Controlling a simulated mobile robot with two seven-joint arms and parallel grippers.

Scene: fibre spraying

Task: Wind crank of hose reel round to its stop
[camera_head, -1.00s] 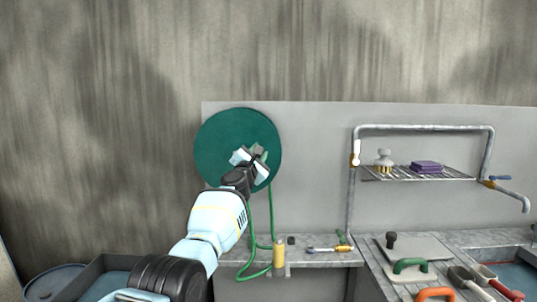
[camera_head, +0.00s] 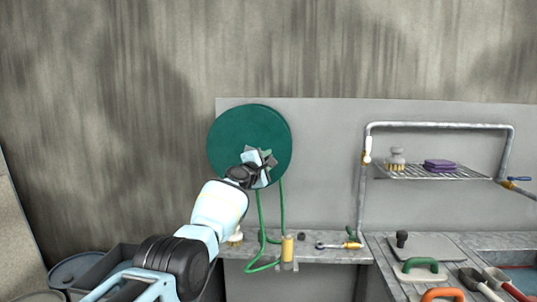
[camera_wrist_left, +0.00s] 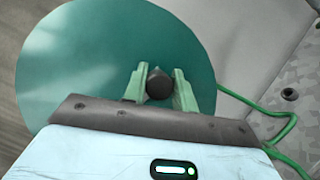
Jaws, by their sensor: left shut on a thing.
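The hose reel (camera_head: 240,130) is a green disc on the grey back panel, left of the pipe frame. It also fills the upper left of the left wrist view (camera_wrist_left: 80,60). My left gripper (camera_head: 262,162) is at the reel's lower right face. In the left wrist view my left gripper (camera_wrist_left: 159,84) is shut on the dark round crank knob (camera_wrist_left: 159,84), with a green finger on each side. The crank's arm is hidden behind the gripper. A green hose (camera_head: 261,225) hangs from the reel to the counter. My right gripper is not in view.
A yellow cylinder (camera_head: 288,248) stands on the counter below the reel, by a wrench-like tool (camera_head: 340,245). A pipe frame (camera_head: 364,195) with a wire shelf (camera_head: 430,172) stands to the right. Trowels and scoops lie lower right.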

